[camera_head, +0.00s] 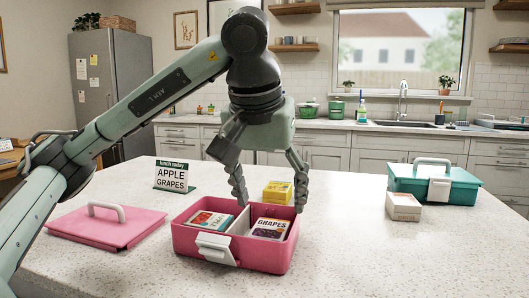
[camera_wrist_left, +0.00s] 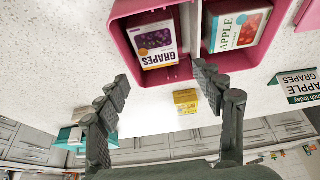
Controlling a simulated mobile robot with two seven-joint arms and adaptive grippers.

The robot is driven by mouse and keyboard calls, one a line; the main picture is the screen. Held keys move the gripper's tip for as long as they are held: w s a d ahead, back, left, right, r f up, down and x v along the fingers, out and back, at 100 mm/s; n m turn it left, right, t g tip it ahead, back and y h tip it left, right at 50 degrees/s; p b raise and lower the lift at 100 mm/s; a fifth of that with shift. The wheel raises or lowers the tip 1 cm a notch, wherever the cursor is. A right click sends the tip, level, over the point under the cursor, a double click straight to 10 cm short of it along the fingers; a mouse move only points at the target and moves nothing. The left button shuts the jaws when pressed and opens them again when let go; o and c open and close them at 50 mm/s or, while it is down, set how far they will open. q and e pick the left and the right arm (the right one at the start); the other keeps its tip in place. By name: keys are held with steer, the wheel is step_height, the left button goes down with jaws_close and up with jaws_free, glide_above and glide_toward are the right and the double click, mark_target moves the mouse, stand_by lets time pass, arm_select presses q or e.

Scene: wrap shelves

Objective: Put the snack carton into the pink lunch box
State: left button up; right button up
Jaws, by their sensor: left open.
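The pink lunch box (camera_head: 262,262) stands open on the counter; its rim also shows in the left wrist view (camera_wrist_left: 121,42). A white divider splits it. An apple carton (camera_head: 209,221) lies in the left compartment and a grapes carton (camera_head: 268,229) in the right one; both show in the left wrist view, apple (camera_wrist_left: 238,31) and grapes (camera_wrist_left: 156,45). My left gripper (camera_head: 271,206) is open and empty, pointing down over the box's back right part. In the left wrist view the grapes carton is beyond the fingertips (camera_wrist_left: 160,78), not gripped. My right gripper is not seen.
A yellow carton (camera_head: 277,191) stands just behind the box. The pink lid (camera_head: 107,228) lies left, near a sign reading apple, grapes (camera_head: 172,177). A pale carton (camera_head: 403,207) sits before a closed teal lunch box (camera_head: 448,188) at right. The front right counter is clear.

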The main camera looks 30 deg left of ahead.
arm_select(q)
steer(key=p+v, duration=0.3)
steer(key=v, duration=0.9)
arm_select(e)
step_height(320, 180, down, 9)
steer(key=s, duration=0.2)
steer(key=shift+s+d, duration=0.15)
